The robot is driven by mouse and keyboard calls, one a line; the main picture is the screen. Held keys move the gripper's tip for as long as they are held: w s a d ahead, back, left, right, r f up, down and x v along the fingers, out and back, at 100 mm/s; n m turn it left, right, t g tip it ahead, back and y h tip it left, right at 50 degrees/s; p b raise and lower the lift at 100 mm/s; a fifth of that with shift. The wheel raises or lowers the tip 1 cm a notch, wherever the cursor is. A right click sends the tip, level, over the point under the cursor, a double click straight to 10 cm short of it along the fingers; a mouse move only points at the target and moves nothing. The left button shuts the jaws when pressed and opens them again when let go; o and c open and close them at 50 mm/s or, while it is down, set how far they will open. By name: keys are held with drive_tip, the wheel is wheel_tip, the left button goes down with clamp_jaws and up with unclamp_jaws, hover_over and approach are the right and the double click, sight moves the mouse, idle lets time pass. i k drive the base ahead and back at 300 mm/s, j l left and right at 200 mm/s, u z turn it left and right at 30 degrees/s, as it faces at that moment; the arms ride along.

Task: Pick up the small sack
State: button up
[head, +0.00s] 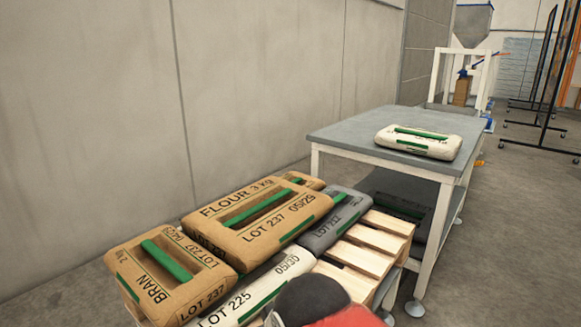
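Several sacks with green handles are in the head view, and I cannot tell for sure which is the small sack. A brown bran sack (148,283) lies at the left on the pallet stack. A larger brown flour sack (238,232), marked 3 kg, lies beside it, with another brown sack (303,179) partly hidden behind. A grey sack (330,232) and a white sack (243,305) lie by the flour sack. A white sack (421,149) lies alone on the grey table. My gripper's fingers are not in view; only a dark and red part of my arm shows at the bottom.
The wooden pallet (367,253) has bare slats at its right. The grey-topped table (345,133) stands behind it, with a dark lower shelf holding a sack with green marks (396,207). A concrete wall (90,120) closes the left. Open floor lies at the right.

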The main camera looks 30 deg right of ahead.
sight(432, 144)
drive_tip(key=z, duration=1.7)
